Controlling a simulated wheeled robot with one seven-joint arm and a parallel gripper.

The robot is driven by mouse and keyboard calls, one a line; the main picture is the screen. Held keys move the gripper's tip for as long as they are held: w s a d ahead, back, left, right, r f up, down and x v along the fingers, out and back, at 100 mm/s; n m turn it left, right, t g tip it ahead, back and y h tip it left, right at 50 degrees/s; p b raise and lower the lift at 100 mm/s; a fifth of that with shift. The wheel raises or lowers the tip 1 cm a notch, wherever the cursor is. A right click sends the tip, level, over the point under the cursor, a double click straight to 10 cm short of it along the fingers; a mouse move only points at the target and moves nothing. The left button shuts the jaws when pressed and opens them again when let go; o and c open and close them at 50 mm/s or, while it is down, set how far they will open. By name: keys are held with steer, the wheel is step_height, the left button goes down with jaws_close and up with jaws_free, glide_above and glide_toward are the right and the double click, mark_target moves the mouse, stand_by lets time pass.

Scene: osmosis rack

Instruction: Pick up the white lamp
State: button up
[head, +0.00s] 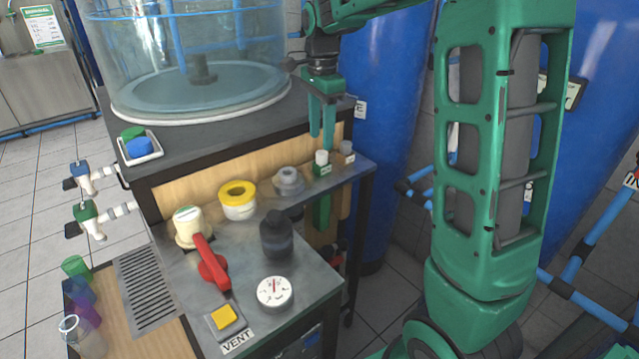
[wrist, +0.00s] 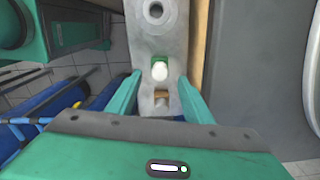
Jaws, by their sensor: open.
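The white lamp (head: 321,157) is a small white cap on a green base, standing upright at the back of the metal panel ledge. It also shows in the wrist view (wrist: 160,73), with green at its far side. My gripper (head: 321,138) points down just above the lamp, its two green fingers apart and empty. In the wrist view my gripper (wrist: 160,78) has one finger on each side of the lamp, with gaps on both sides. I cannot tell whether the fingertips reach down to the lamp's height.
A brownish-grey lamp (head: 347,147) stands close beside the white one. A grey round fitting (head: 289,180) and a yellow ring (head: 238,195) are to the left. A black knob (head: 276,235) and red lever (head: 211,262) are nearer. A dark counter edge rises behind.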

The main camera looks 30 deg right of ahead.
mark_target(322, 152)
step_height(322, 152, down, 5)
steer(key=shift+w+d, duration=0.1)
steer(key=shift+d, duration=0.05)
steer(key=shift+c, duration=0.3)
steer(key=c, duration=0.8)
steer(key=shift+c, duration=0.2)
steer(key=shift+r, duration=0.1)
step_height(322, 152, up, 28)
steer(key=shift+f, duration=0.1)
stand_by(0.4)
